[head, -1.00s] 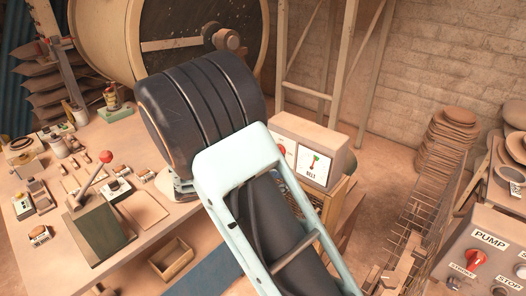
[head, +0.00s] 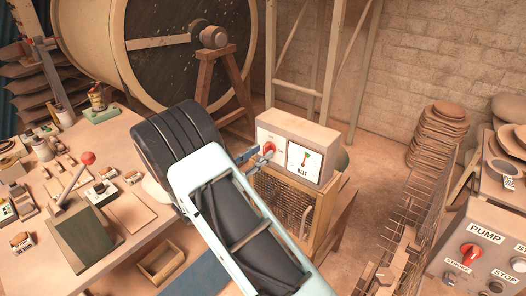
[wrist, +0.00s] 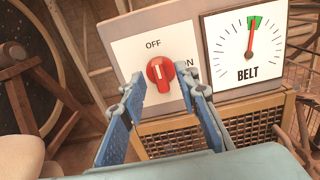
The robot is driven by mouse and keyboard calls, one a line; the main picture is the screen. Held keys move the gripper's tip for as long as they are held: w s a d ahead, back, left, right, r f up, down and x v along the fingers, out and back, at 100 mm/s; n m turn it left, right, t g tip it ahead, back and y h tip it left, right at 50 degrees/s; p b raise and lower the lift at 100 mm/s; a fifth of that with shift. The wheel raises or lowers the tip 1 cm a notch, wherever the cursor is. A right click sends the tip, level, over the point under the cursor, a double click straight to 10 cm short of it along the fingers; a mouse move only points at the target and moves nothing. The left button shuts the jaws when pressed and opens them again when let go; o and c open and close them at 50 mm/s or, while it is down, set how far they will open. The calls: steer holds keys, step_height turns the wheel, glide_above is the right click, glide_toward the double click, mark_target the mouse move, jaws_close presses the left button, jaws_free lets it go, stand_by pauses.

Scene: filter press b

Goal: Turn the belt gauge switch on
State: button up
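The belt gauge switch is a red knob (wrist: 160,73) on a white plate marked OFF above and ON at its right. Its white mark points up, towards OFF. The knob also shows in the head view (head: 268,148). Beside it is the BELT dial (wrist: 246,48), its needle up at the green patch. My gripper (wrist: 158,92) is open, its blue fingers left and right of the knob's lower part; I cannot tell whether they touch it. The right finger partly covers the ON label. In the head view my gripper (head: 257,156) is at the box front.
The switch box (head: 315,138) stands on a wooden crate with a mesh front (head: 283,203). A cluttered table (head: 120,250) is at the left, with a large drum (head: 165,60) behind. A PUMP panel (head: 490,240) is at the lower right.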

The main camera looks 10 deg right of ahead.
steer(key=shift+x, duration=0.95)
steer(key=shift+c, duration=0.3)
jaws_close()
